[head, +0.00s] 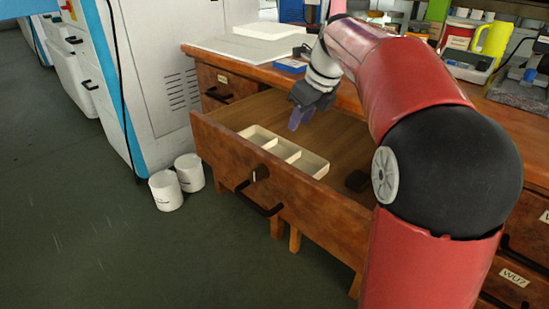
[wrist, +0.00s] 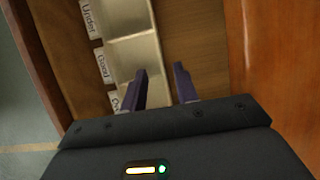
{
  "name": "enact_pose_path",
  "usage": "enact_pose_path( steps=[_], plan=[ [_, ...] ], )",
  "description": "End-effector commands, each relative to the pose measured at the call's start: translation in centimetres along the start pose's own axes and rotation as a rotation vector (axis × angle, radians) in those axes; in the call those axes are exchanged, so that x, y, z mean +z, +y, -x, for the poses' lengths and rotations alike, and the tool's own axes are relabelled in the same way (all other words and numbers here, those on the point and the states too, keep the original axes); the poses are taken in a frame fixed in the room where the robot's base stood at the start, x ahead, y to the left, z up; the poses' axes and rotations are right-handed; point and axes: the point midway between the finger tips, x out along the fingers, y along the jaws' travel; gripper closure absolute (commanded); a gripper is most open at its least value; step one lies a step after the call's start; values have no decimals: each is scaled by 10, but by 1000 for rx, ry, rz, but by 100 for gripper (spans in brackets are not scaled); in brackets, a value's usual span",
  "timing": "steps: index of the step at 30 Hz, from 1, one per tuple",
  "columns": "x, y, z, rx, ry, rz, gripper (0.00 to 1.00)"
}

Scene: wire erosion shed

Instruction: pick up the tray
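A cream tray (head: 318,168) with three compartments lies inside the open wooden drawer. In the wrist view the tray (wrist: 132,50) carries labels on its left side; "Under" and "Good" are readable, the third is partly hidden by my gripper. My gripper (head: 298,119) hangs above the drawer, over the far side of the tray, pointing down. In the wrist view my gripper (wrist: 161,70) has its two fingers apart with nothing between them. The left finger overlaps the tray in the picture and the right finger is over bare drawer floor. I cannot see contact.
The drawer front (head: 290,196) and its side walls surround the tray. A small dark object (head: 357,181) lies in the drawer at right. A flat white tray-like item (head: 265,30) sits on the bench top. Two white canisters (head: 166,190) stand on the floor at left.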

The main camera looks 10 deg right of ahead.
Motion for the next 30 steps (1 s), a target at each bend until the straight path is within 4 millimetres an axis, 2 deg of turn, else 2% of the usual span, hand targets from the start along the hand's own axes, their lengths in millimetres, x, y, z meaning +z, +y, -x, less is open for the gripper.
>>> enact_pose_path(
  steps=[1,8,16,26,30],
  plan=[
    [-1,0,-8,1,1,1,70],
    [-1,0,-27,1,2,1,70],
    [-1,0,-68,0,2,2,70],
    [0,0,-75,-1,0,2,70],
    [0,0,-75,-1,0,2,87]
  ],
)
